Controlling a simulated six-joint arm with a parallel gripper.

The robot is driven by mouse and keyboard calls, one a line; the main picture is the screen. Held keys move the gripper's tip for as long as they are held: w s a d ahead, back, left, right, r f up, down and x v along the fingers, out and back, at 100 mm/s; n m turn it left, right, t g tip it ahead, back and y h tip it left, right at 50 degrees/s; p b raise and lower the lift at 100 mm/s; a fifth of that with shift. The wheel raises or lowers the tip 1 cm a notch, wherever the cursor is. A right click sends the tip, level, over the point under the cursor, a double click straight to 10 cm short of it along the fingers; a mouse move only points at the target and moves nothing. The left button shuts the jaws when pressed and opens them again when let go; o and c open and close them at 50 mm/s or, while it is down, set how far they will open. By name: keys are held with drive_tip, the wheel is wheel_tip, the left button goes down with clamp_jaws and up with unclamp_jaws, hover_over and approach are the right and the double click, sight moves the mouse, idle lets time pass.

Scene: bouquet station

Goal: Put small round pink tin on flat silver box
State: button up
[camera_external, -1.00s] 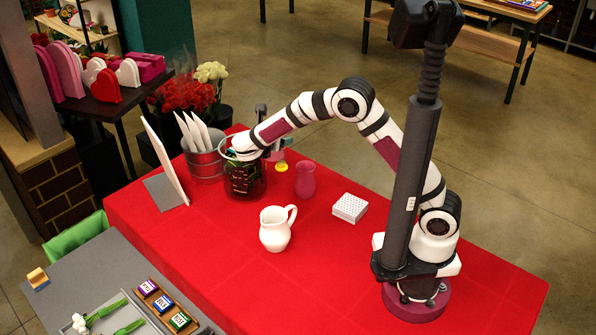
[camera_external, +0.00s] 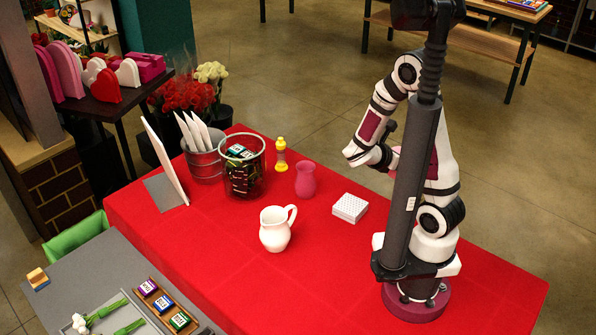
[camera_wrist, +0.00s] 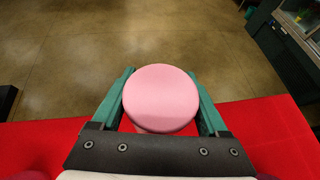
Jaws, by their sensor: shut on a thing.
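My gripper (camera_wrist: 160,105) is shut on the small round pink tin (camera_wrist: 160,97), whose flat pink lid faces the wrist camera between the two green fingers. In the external view my gripper is raised over the right rear of the red table, mostly hidden by my arm and column. A sliver of the pink tin (camera_external: 395,159) shows there beside the column. A flat, pale silver-white box (camera_external: 349,208) with a dotted top lies on the red table, left of the column and apart from the tin. Nothing is on its top.
A white pitcher (camera_external: 277,230) and a pink vase (camera_external: 305,180) stand left of the box. Farther left are a yellow bottle (camera_external: 281,157), a glass jar (camera_external: 258,165) with dark contents and a metal bucket (camera_external: 203,165). The red table around the box is clear.

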wheel_tip(320, 180, down, 2)
drive_tip(key=shift+f, duration=0.1)
hover_over(357, 201)
drive_tip(key=f, duration=0.7)
drive_tip(key=shift+d, duration=0.2)
wheel_tip(357, 201, down, 4)
drive_tip(key=shift+a+f, duration=0.1)
drive_tip(key=shift+a, duration=0.05)
drive_tip(key=shift+f, duration=0.1)
